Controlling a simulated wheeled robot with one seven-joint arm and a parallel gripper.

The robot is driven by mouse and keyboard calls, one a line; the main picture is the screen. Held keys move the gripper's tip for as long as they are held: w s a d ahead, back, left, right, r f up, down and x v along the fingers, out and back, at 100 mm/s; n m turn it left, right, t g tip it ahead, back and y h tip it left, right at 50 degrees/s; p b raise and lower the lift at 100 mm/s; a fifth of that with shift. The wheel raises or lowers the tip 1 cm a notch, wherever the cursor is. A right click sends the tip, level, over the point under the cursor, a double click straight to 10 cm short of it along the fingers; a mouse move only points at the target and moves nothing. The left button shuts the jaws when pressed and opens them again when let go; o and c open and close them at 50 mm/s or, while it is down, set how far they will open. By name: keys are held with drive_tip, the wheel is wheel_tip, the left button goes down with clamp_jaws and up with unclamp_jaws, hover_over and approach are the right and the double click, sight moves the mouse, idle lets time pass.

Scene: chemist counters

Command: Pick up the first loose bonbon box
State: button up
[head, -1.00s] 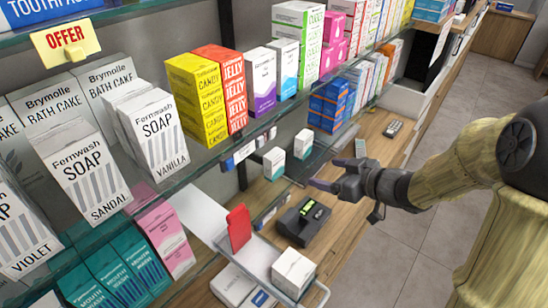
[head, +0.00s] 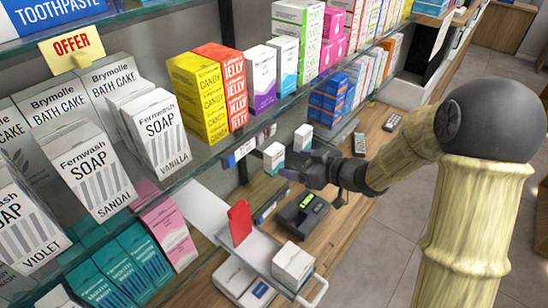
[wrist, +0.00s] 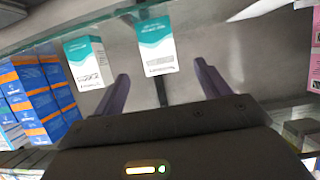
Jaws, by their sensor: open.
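Two small white-and-teal boxes stand apart on the lower shelf in the head view, the nearer box (head: 274,158) and the farther box (head: 303,138). Their print is too small to read, so I cannot tell for sure that they are bonbon boxes. My gripper (head: 303,168) is open and empty, just in front of them on the aisle side. The farther box (wrist: 85,62) shows beyond the left finger.
A dark device with a lit green display (head: 303,213) sits on the wooden counter below my gripper. A red card (head: 240,222) and a white box (head: 292,264) are nearer. The glass shelf edge (head: 215,155) runs above. Blue-and-orange boxes (head: 327,100) stand farther along.

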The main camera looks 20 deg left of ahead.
sight(279, 158)
drive_tip(key=x, duration=0.4)
drive_tip(key=shift+w+p, duration=0.1)
drive_tip(key=shift+p, duration=0.3)
drive_tip(key=shift+a, duration=0.15)
drive_tip(key=shift+a+p, duration=0.25)
drive_tip(key=shift+p, duration=0.1)
drive_tip(key=shift+p+x, duration=1.05)
drive_tip(key=shift+x, duration=1.25)
drive_tip(key=shift+w, duration=0.15)
drive_tip(key=shift+d, duration=0.1)
drive_tip(key=c, duration=1)
drive_tip(key=shift+c, duration=0.2)
